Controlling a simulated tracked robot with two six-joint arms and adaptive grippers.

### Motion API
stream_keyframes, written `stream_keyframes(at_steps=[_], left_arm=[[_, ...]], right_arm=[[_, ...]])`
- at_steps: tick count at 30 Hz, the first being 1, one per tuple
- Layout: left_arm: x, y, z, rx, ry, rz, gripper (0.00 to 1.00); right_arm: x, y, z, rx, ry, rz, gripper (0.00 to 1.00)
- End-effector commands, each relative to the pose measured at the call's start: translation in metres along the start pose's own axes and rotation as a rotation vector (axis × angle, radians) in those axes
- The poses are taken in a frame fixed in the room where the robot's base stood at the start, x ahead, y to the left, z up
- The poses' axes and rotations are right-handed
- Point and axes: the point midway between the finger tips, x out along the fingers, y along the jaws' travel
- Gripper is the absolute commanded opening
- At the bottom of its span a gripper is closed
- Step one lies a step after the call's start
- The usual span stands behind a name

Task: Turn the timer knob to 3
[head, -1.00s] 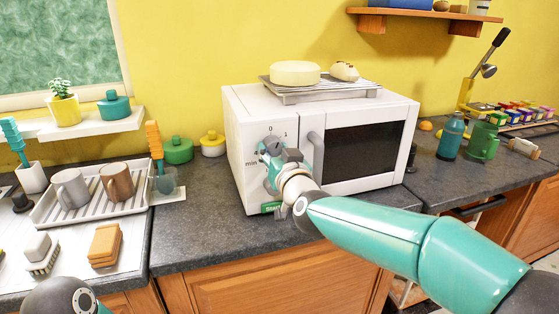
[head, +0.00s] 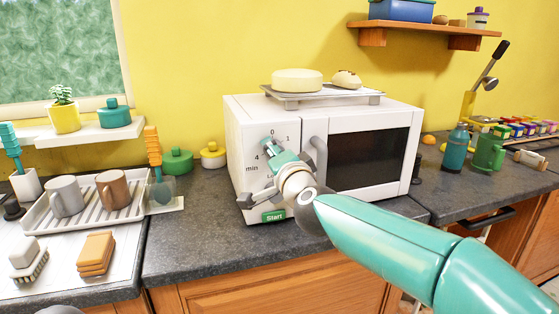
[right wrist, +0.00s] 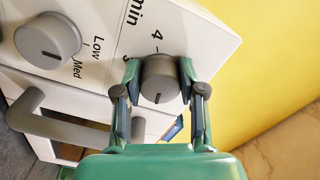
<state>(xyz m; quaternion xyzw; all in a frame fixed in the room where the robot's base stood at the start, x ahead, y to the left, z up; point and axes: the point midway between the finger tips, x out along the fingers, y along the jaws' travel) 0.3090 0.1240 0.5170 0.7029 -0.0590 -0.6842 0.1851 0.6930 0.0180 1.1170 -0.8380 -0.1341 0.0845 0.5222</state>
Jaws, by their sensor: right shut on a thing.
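The white microwave (head: 243,150) stands on the counter, with a printed dial on its front; 0, 1, 4 and min are readable. My right gripper (head: 270,148) is at this dial and hides most of the timer knob. In the right wrist view the grey timer knob (right wrist: 160,78) sits between the fingertips of my right gripper (right wrist: 160,72), which is shut on it from both sides. The knob's dark mark points down in that picture, away from the 4. A finger partly covers the 3.
A second grey knob (right wrist: 47,40) marked Low and Med is beside the timer. The door handle (head: 318,160) stands close to my right gripper, and the green Start button (head: 273,216) is below it. A rack (head: 318,97) with food is on top.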

Motion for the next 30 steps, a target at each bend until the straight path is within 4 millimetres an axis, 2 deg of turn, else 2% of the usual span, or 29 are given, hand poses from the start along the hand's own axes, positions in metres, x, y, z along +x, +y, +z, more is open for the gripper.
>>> stream_keyframes(at_steps=[1, 30], left_arm=[[0.004, -0.001, 0.000, 0.000, 0.000, 0.000, 0.40], [0.032, -0.011, 0.000, 0.000, 0.000, 0.000, 0.40]], right_arm=[[0.000, 0.000, -0.008, 0.048, 0.020, -0.005, 0.05], [0.000, -0.001, -0.009, 0.968, 0.017, -0.007, 0.05]])
